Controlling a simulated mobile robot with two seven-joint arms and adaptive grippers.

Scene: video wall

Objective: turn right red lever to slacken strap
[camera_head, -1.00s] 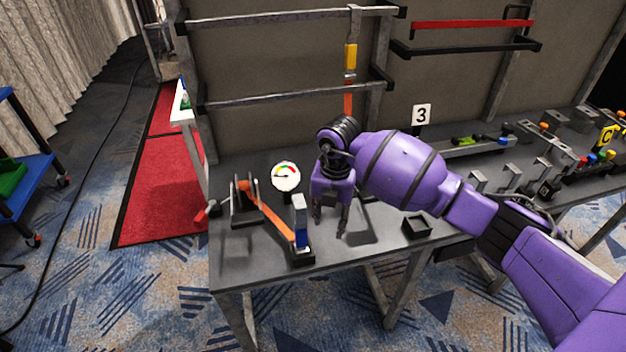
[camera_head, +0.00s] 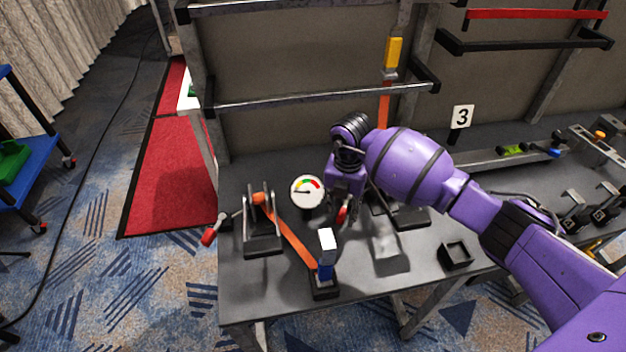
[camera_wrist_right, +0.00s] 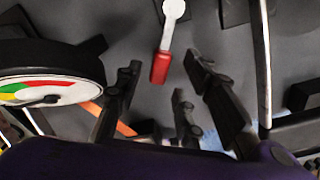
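A lever with a red handle (camera_head: 342,214) stands right of the gauge; it is partly hidden by my right gripper (camera_head: 344,203). In the right wrist view its red handle (camera_wrist_right: 161,67) on a pale arm lies between the fingertips of my right gripper (camera_wrist_right: 163,66), which are spread apart with a gap on both sides. Another red-handled lever (camera_head: 208,236) sticks out left from the left ratchet stand (camera_head: 262,243). An orange strap (camera_head: 288,237) runs from that stand to a blue-and-white block (camera_head: 326,255). My left gripper is not in view.
A round gauge (camera_head: 307,190) stands close left of my right gripper, its needle pointing left. A small black open box (camera_head: 455,254) sits to the right. A metal-railed panel (camera_head: 320,95) rises behind the grey table.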

